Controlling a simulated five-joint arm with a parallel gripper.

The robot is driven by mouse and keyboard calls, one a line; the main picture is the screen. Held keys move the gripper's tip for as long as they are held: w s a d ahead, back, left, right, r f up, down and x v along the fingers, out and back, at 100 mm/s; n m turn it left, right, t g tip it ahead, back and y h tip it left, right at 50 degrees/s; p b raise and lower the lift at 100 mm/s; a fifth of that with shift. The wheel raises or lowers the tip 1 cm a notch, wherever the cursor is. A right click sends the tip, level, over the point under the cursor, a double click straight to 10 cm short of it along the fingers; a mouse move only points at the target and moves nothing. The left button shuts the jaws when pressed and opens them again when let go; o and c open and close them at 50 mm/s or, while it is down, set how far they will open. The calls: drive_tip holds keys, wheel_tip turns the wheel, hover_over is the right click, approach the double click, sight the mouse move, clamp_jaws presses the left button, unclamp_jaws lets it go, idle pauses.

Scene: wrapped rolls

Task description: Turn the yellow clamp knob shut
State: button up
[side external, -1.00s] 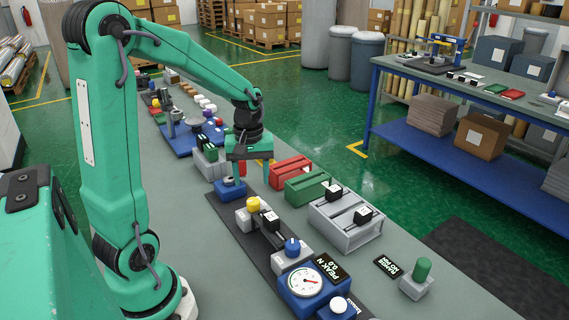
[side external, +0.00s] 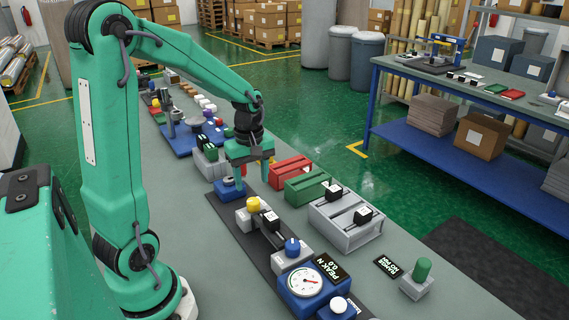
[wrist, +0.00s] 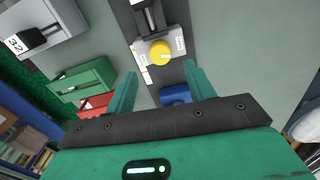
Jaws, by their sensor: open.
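The yellow clamp knob (side external: 253,204) sits on a light grey block on the dark strip of the bench. In the wrist view the knob (wrist: 160,53) is at the upper middle, with small labels on the block beside it; the lettering is too small to read. My gripper (side external: 251,187) is above the bench, a little behind the knob in the side view, fingers pointing down. In the wrist view its two green fingers (wrist: 161,81) are spread apart and empty, with the knob beyond the gap between their tips. Nothing is between the fingers.
A blue block (side external: 229,189) is close by the gripper. Black clamp parts (side external: 269,220), a blue knob (side external: 292,246) and a gauge (side external: 305,282) are on the same strip. Green (side external: 306,187) and red (side external: 290,171) boxes and a grey rack (side external: 346,222) stand to the right.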

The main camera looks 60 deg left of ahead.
sight(253, 201)
drive_tip(key=shift+f, duration=3.75)
drive_tip(key=c, duration=1)
drive_tip(key=shift+m, duration=1.5)
drive_tip(key=o, duration=1)
